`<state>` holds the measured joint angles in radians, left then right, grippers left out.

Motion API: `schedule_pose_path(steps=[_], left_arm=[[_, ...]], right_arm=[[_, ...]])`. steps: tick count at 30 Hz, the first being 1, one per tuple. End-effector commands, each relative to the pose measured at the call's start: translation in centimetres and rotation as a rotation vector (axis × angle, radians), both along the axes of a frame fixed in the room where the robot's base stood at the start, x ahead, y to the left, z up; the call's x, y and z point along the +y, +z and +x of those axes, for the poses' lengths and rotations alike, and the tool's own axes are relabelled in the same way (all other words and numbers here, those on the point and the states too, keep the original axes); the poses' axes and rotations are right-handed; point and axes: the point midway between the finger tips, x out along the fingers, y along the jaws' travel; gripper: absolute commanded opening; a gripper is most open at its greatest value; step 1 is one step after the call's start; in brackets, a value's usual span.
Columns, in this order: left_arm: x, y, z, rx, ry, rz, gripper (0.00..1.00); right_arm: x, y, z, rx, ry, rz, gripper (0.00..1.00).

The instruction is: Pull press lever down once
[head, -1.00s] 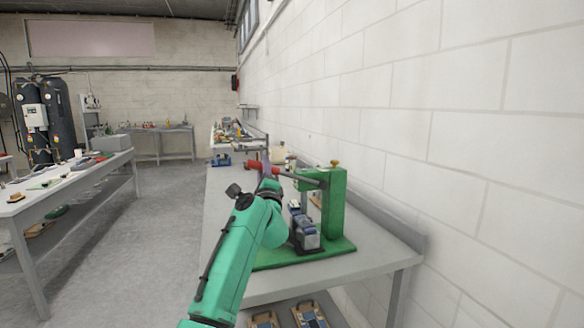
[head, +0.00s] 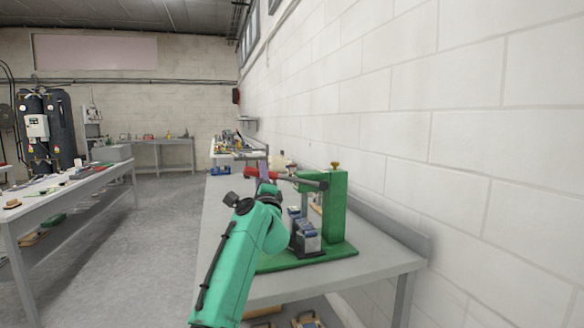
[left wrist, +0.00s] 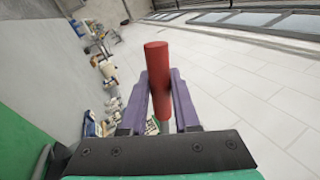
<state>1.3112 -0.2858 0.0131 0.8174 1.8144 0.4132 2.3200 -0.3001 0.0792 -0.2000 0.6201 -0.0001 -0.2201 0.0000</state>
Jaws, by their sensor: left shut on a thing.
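The green press (head: 335,203) stands on its green base (head: 325,253) on the grey bench. Its lever is a dark bar (head: 308,184) with a red handle (head: 288,176), reaching left from the top of the post and lying near level. My left gripper (head: 263,173) is shut on the red handle. In the left wrist view the purple fingers (left wrist: 161,88) stand on both sides of the red handle (left wrist: 157,75), and its free end sticks out beyond them. My green arm partly hides the press front. The right gripper is not in view.
A block-like part (head: 305,234) sits on the press base below the lever. The white brick wall (head: 430,130) runs close along the right side. Another bench (head: 75,190) stands at the left across a clear floor aisle (head: 150,235).

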Motion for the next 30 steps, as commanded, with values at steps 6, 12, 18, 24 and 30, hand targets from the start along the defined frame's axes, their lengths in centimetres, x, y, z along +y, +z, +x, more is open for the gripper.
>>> schedule_pose_path(steps=[6,12,18,24,30], left_arm=[[0.1,-1.0,-0.1,-0.008,-0.001,-0.032,0.00],[0.1,-0.8,0.0,-0.009,-0.002,-0.036,0.00],[0.1,-1.3,0.0,-0.011,-0.001,-0.044,0.00],[0.2,-2.3,-0.1,-0.025,-0.002,-0.087,0.00],[0.4,-3.4,-0.1,-0.044,-0.001,-0.145,0.00]], right_arm=[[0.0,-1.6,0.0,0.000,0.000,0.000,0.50],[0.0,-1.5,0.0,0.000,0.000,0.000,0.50],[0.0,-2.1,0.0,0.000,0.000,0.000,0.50],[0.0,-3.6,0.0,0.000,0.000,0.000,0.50],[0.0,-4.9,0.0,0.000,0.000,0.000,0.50]])
